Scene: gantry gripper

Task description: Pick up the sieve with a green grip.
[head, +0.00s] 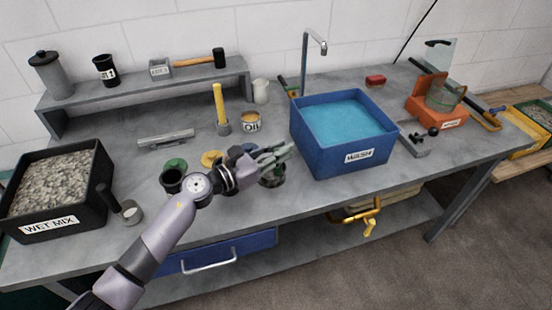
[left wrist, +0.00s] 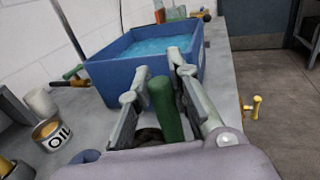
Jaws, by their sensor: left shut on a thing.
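My left gripper (head: 284,152) is over the front middle of the bench, just left of the blue wash tub. In the left wrist view its two fingers (left wrist: 164,85) are closed around an upright green grip (left wrist: 166,108), which I take to be the sieve's. In the head view the dark round sieve (head: 272,178) shows beneath the fingers. I cannot tell whether it touches the bench. My right gripper is not in view.
The blue tub (head: 328,157) of water stands close to the right of the gripper. An oil tin (head: 251,126), a yellow-handled tool (head: 219,103) and a dark cup (head: 172,179) are nearby. A wet mix bin (head: 98,190) stands at the left and an orange box (head: 425,108) at the right.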

